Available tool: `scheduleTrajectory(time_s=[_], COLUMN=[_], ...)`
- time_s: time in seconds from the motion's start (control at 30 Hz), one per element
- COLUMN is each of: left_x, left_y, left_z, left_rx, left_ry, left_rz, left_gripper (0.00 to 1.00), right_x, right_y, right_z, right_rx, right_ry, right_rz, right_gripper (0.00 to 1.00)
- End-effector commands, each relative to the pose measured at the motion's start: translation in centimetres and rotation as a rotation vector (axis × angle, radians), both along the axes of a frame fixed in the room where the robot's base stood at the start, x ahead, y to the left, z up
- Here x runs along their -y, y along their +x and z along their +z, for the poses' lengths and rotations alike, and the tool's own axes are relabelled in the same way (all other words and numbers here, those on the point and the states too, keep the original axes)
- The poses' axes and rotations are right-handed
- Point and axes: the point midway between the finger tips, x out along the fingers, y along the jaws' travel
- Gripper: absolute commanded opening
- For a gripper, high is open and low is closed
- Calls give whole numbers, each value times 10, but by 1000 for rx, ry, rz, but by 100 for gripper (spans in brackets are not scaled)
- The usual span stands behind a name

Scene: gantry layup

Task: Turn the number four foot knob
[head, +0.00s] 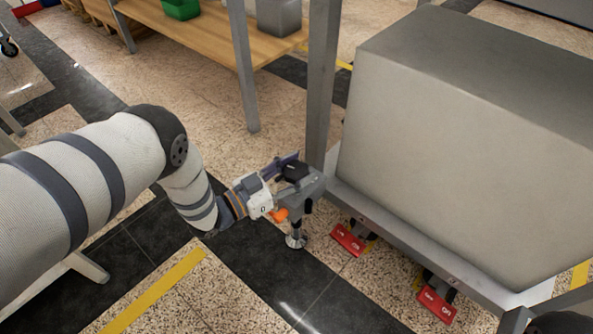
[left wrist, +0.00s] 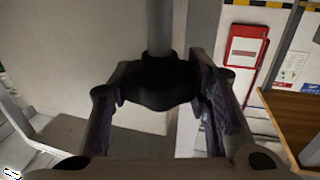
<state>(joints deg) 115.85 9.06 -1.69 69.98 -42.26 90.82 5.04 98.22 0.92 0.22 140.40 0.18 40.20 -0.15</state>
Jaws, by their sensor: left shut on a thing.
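My left gripper (head: 290,170) reaches in from the left, beside the near-left corner of the gantry frame. It is shut on a black rounded knob (left wrist: 158,84), which sits between both fingers in the left wrist view. A grey stem (left wrist: 159,28) adjoins the knob and runs to the top of that view. In the head view, a levelling foot with a round metal disc (head: 296,241) stands just below the gripper, near the floor. The gripper partly covers the knob there. I cannot read a number on it. My right gripper is not in view.
A large grey block (head: 450,140) fills the right, above the frame rail (head: 400,240). Red pedals (head: 348,238) (head: 437,306) stick out below the rail. A wooden bench (head: 215,35) with bins is at the back. Floor is open in front of the foot.

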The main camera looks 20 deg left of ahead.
Motion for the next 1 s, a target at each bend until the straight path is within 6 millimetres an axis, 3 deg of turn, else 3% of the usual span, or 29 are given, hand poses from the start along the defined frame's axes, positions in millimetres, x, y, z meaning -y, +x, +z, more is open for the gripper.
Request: scheduleTrajectory(time_s=[0.3,0.87,0.9,0.97,1.0], left_x=[0,0,0,0,0], left_y=[0,0,0,0,0], left_z=[-2,-1,-1,-1,0], left_rx=[-2,-1,-1,-1,-1], left_ry=[0,0,0,-1,-1], left_rz=[-109,-132,-132,-132,-132], left_gripper=[16,16,53,65,65], right_x=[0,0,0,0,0], right_y=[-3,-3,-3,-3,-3], right_z=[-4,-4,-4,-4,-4], right_rx=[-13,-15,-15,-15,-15], right_ry=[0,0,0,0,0], right_rz=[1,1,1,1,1], right_gripper=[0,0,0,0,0])
